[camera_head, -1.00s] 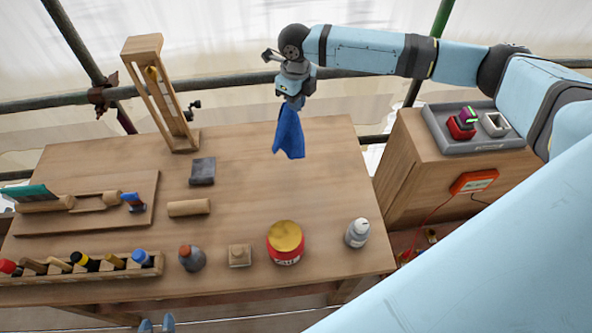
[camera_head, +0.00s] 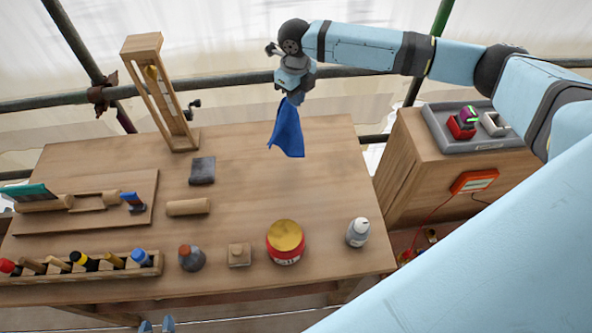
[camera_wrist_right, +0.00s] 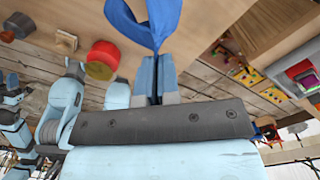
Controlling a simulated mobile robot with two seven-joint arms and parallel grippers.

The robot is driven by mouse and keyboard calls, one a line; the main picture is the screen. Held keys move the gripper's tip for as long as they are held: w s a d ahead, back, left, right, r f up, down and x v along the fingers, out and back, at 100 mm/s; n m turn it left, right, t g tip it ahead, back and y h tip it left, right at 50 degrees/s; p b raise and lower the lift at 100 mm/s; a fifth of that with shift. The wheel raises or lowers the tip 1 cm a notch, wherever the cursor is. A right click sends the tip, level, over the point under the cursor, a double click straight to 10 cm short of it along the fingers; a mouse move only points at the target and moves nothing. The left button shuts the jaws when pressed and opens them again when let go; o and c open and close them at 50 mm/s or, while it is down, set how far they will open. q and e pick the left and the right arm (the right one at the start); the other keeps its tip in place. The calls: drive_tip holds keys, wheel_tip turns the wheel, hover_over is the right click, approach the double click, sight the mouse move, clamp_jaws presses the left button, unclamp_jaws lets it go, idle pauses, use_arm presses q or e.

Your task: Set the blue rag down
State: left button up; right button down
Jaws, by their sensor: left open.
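The blue rag (camera_head: 287,130) hangs from my right gripper (camera_head: 294,99) over the back part of the wooden table (camera_head: 255,190). In the right wrist view the fingers of the right gripper (camera_wrist_right: 155,78) are closed on the blue rag (camera_wrist_right: 150,25), which drapes to both sides of them. I cannot tell whether the rag's lower edge touches the tabletop. My left gripper (camera_head: 157,325) shows only as two blue fingertips at the bottom edge of the head view, apart and empty.
A red tin (camera_head: 285,243), white bottle (camera_head: 358,232), wooden block (camera_head: 239,255) and dark flask (camera_head: 191,258) stand along the front. A wooden frame (camera_head: 165,95) stands at the back left. A dark block (camera_head: 202,170) and wooden cylinder (camera_head: 188,207) lie mid-left. The right-centre tabletop is clear.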

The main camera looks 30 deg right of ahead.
drive_tip(key=w+d+f+m, duration=0.1)
drive_tip(key=w+d+m, duration=0.2)
drive_tip(key=w+m, duration=0.4)
drive_tip(key=w+d+m, duration=0.4)
drive_tip(key=w+m, duration=0.2)
drive_tip(key=w, duration=0.1)
approach(298, 205)
wheel_tip(298, 205, down, 6)
drive_tip(key=shift+f, duration=0.1)
drive_tip(key=c, duration=0.9)
unclamp_jaws()
drive_tip(key=shift+w, duration=0.1)
